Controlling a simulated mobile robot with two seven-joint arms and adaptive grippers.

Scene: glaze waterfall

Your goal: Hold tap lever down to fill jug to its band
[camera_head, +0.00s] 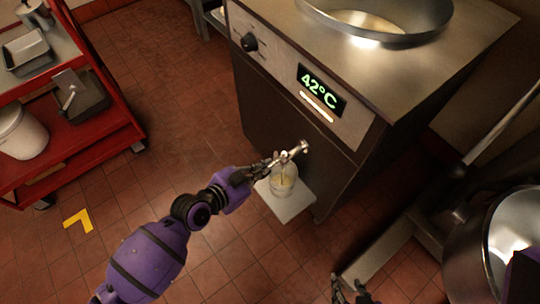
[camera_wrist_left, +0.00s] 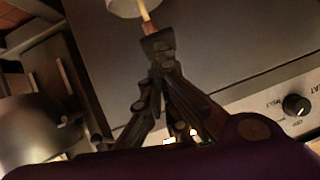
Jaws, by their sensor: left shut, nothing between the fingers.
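The tap (camera_head: 295,152) sticks out from the front of the steel machine. Its lever is hidden by or hard to tell from my left gripper. The clear jug (camera_head: 284,187) stands upright below the tap on a pale shelf (camera_head: 292,209), with amber liquid in it. The jug's band is too small to make out. My left gripper (camera_head: 274,160) is shut and empty, its fingertips at the tap. In the left wrist view, the closed fingertips (camera_wrist_left: 157,48) meet just by the spout, and an amber stream (camera_wrist_left: 145,10) runs toward the jug. My right gripper (camera_head: 347,279) is open and empty at the bottom edge.
The machine's panel has a display (camera_head: 320,88) reading 42°C and a black knob (camera_head: 250,42). A round steel pan (camera_head: 380,30) is on top. A red cart (camera_head: 95,140) stands left, a large steel vessel (camera_head: 470,235) right.

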